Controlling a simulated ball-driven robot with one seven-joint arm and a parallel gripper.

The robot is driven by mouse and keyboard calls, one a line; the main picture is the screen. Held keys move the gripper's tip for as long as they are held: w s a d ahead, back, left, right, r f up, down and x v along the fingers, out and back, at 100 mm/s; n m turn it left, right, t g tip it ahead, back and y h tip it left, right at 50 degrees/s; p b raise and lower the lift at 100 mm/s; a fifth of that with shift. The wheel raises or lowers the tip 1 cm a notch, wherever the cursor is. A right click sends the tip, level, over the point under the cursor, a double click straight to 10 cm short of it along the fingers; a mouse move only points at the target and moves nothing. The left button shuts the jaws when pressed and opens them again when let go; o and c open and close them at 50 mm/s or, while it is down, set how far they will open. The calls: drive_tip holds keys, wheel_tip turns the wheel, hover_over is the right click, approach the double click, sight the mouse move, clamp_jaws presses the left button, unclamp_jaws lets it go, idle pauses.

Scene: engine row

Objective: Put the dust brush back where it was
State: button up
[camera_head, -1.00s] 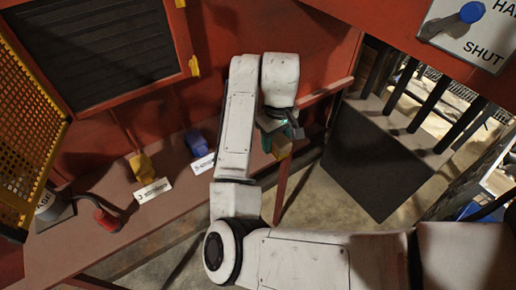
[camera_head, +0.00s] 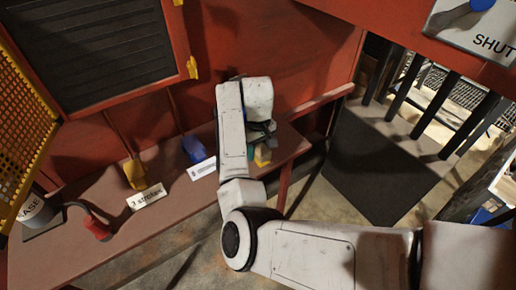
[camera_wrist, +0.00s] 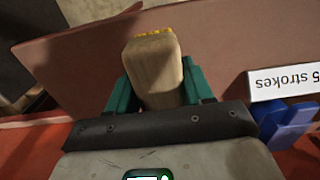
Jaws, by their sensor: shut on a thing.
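The dust brush shows in the wrist view as a pale wooden block (camera_wrist: 152,72) with a strip of yellow at its far end. My gripper (camera_wrist: 158,88) is shut on it, one green finger on each side. In the head view the brush (camera_head: 263,156) is a small yellowish piece below my gripper (camera_head: 255,150), at the right end of the red-brown bench (camera_head: 175,220). My arm covers part of both. I cannot tell whether the brush touches the bench.
On the bench stand a blue item (camera_head: 194,149) and a yellow item (camera_head: 135,173), each with a white label. A red-ended hooked tool (camera_head: 98,228) and a container marked GREASE (camera_head: 36,210) are at the left. A dark mat (camera_head: 375,170) lies on the floor right.

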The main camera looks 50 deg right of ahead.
drive_tip(key=o, duration=0.9)
drive_tip(key=shift+o, duration=0.2)
wheel_tip(320, 180, up, 12)
drive_tip(key=shift+r+p, duration=0.1)
drive_tip(key=shift+p, duration=0.8)
